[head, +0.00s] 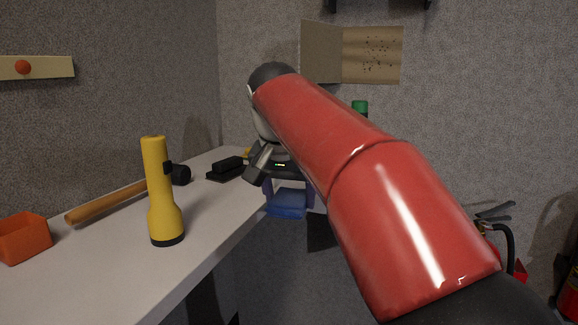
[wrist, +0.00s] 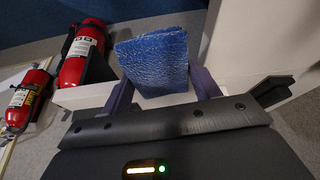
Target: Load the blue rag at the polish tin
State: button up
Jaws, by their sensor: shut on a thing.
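The blue rag (head: 287,204) hangs below my gripper (head: 288,190) in the head view, just off the right edge of the bench. In the wrist view the folded, textured rag (wrist: 152,58) sits between the two purple fingers of my gripper (wrist: 162,88), which is shut on it. I cannot make out a polish tin in either view; my red arm hides part of the scene beyond it.
On the bench (head: 110,288) stand a yellow flashlight (head: 160,195) and an orange bin (head: 24,240). A wooden-handled hammer (head: 110,202) and a black brush-like item (head: 226,167) lie behind. Red extinguishers (wrist: 82,52) show in the wrist view.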

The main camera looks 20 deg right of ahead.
notch_tip(320, 180, down, 50)
jog(key=n+y, duration=0.2)
jog(key=n, duration=0.4)
jog(key=shift+s+t, duration=0.3)
jog(key=shift+s, duration=0.15)
